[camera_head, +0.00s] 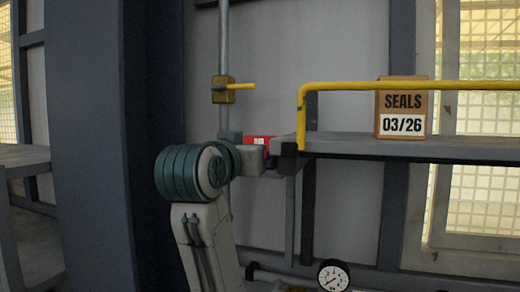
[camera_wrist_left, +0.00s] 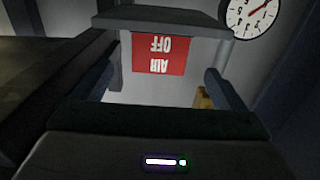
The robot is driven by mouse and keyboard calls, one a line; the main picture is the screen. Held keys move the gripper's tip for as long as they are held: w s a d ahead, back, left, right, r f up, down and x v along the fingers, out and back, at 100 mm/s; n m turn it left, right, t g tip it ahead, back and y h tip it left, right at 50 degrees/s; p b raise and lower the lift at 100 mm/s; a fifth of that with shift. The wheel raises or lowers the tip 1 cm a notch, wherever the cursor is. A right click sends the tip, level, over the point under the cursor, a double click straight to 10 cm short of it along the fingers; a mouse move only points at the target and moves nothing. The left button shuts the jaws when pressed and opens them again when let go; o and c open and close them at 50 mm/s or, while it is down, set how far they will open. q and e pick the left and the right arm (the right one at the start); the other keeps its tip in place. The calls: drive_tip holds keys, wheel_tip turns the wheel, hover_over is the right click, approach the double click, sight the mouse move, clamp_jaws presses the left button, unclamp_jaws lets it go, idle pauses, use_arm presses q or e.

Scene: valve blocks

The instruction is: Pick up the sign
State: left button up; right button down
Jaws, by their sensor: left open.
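The sign is a small red plate with white "AIR OFF" lettering. In the head view the sign (camera_head: 258,141) shows partly behind my left wrist, near the left end of the shelf. In the left wrist view the sign (camera_wrist_left: 160,54) appears upside down, below a grey ledge. My left gripper (camera_wrist_left: 161,66) is open, with its dark fingers on either side of the sign in that picture. I cannot tell whether they touch it. The sign's lower part in the head view is hidden by my arm. My right gripper is not in view.
A grey shelf (camera_head: 430,148) with a yellow rail (camera_head: 350,86) extends right and holds a box marked "SEALS 03/26" (camera_head: 403,93). A yellow-handled valve (camera_head: 223,90) sits on a vertical pipe. A pressure gauge (camera_head: 333,275) is below the shelf. A dark column (camera_head: 95,150) stands at the left.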

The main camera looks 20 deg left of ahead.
sight(247, 139)
use_arm(q)
drive_tip(key=w+p, duration=0.2)
drive_tip(key=w, duration=0.2)
drive_tip(key=shift+w+d, duration=0.1)
drive_tip(key=shift+w, duration=0.25)
drive_tip(key=shift+w+f, duration=0.1)
drive_tip(key=shift+w, duration=0.05)
drive_tip(key=shift+s, duration=0.2)
drive_tip(key=c, duration=1.1)
drive_tip(key=shift+w, duration=0.15)
